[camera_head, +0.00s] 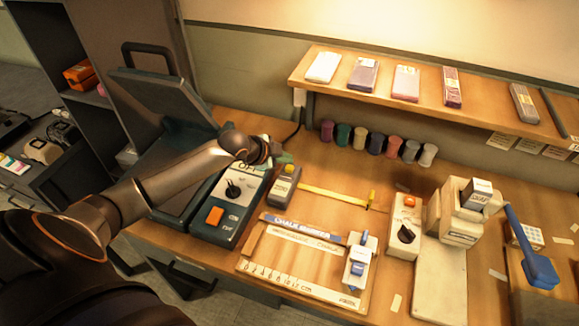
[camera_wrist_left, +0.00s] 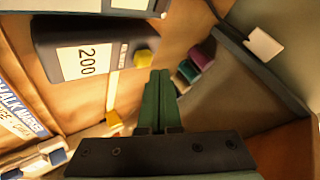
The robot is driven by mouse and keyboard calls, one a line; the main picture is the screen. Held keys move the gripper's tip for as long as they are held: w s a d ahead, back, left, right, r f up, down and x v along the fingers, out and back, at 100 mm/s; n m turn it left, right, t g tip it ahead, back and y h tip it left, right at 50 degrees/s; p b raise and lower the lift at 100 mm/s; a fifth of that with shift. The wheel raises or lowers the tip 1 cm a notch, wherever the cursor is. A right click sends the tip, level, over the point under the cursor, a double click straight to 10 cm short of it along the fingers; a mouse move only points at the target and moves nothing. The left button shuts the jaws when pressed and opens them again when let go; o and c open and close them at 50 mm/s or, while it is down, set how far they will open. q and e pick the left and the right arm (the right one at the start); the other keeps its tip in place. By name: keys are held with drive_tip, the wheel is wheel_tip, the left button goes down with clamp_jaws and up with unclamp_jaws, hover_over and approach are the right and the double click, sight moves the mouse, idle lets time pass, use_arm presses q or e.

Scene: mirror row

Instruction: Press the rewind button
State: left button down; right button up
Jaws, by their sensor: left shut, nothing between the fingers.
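A dark digital tape measure (camera_head: 284,186) lies on the bench with its yellow tape (camera_head: 335,196) drawn out to the right. In the left wrist view its grey body (camera_wrist_left: 62,48) carries a label reading 200. A yellow button (camera_wrist_left: 143,58) sticks out from its end, and I take this for the rewind button; it also shows in the head view (camera_head: 290,169). My left gripper (camera_head: 283,158) is just behind the button. Its green fingers (camera_wrist_left: 158,74) are shut and empty, with their tips close to the button. I cannot tell whether they touch. My right gripper is out of view.
A dark scale with an orange button (camera_head: 215,216) stands left of the tape measure, under my left arm. A wooden ruler board (camera_head: 290,278) lies in front. Several spools (camera_head: 360,138) line the wall under a shelf (camera_head: 425,102). A white dial unit (camera_head: 405,228) stands right.

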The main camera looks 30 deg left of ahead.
sight(286, 169)
use_arm(q)
drive_tip(key=shift+f, duration=0.2)
drive_tip(key=shift+f, duration=0.25)
drive_tip(key=shift+f+b, duration=0.3)
drive_tip(key=shift+f, duration=0.25)
idle(0.8)
drive_tip(key=shift+r+p, duration=0.95)
drive_tip(key=shift+p, duration=0.1)
drive_tip(key=shift+r, duration=2.5)
